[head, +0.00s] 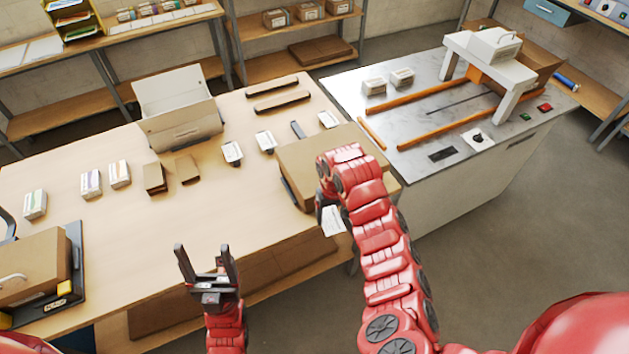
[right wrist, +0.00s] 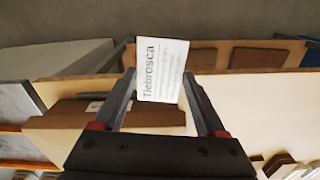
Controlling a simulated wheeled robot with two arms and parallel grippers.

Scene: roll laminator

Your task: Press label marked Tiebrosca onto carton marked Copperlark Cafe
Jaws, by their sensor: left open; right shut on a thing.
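My right gripper (head: 326,203) is shut on a white label (head: 333,222). In the right wrist view the label (right wrist: 162,70) reads "Tiebrosca" and stands between the fingertips (right wrist: 160,88). A large brown carton (head: 292,158) lies on the table beside the right gripper, partly hidden by my right arm. A brown carton also shows below the label in the right wrist view (right wrist: 62,128). Another brown carton (head: 32,262) sits in a dark fixture at the far left. I cannot read Copperlark Cafe on either carton. My left gripper (head: 205,258) is open and empty near the table's front edge.
Several small packs, such as this one (head: 232,151), stand along the table (head: 115,230). An open white box (head: 180,110) is behind them. A marble-topped bench (head: 425,110) with orange rails and a white laminator frame (head: 490,60) is at the right. The table's middle front is clear.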

